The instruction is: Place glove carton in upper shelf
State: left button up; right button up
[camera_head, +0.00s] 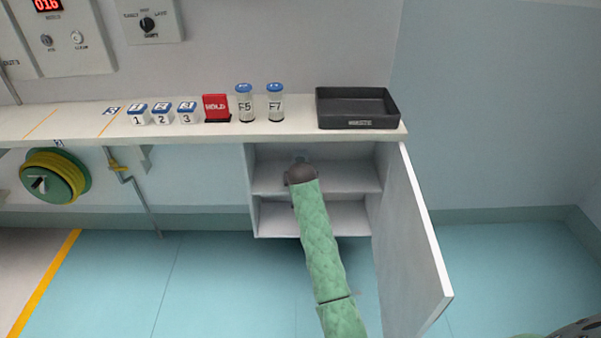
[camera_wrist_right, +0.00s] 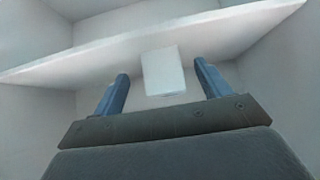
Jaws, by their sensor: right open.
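A small plain white box, which looks like the glove carton (camera_wrist_right: 163,72), sits between the two blue fingers of my right gripper (camera_wrist_right: 162,85) in the wrist view. The fingers are open, with a gap on each side of the box. In the head view my right gripper (camera_head: 300,163) reaches into the upper compartment of the open white cabinet, and the carton is hidden there. The cabinet's middle shelf (camera_head: 350,192) divides it into an upper and a lower compartment. Whether the carton rests on a surface is unclear. My left gripper is out of view.
The cabinet door (camera_head: 415,250) stands open on the right, close to my arm. On the counter (camera_head: 75,118) above are a dark tray (camera_head: 357,122), two lidded jars, a red block (camera_head: 216,107) and several small numbered boxes. A yellow hose reel (camera_head: 52,178) hangs at the left.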

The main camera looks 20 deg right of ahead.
jog(key=s+a+f+n+y, duration=0.2)
jog(key=s+a+f, duration=0.3)
jog(key=s+f, duration=0.65)
jog(key=s+a+f+n+y, duration=0.15)
jog(key=s+a+f, duration=0.35)
jog(key=s+f, duration=0.7)
jog(key=s+a+f+y, duration=0.1)
jog(key=s+a+f, duration=0.2)
jog(key=s, duration=0.6)
jog(key=s+a+f+n+g+y, duration=0.1)
jog(key=s+a+f, duration=0.1)
jog(key=s, duration=0.8)
jog(key=s+a+f+y, duration=0.1)
jog(key=s+a+f, duration=0.2)
jog(key=s, duration=0.7)
jog(key=shift+a+f+n, duration=0.3)
jog(key=shift+a+n, duration=0.05)
jog(key=shift+a, duration=0.3)
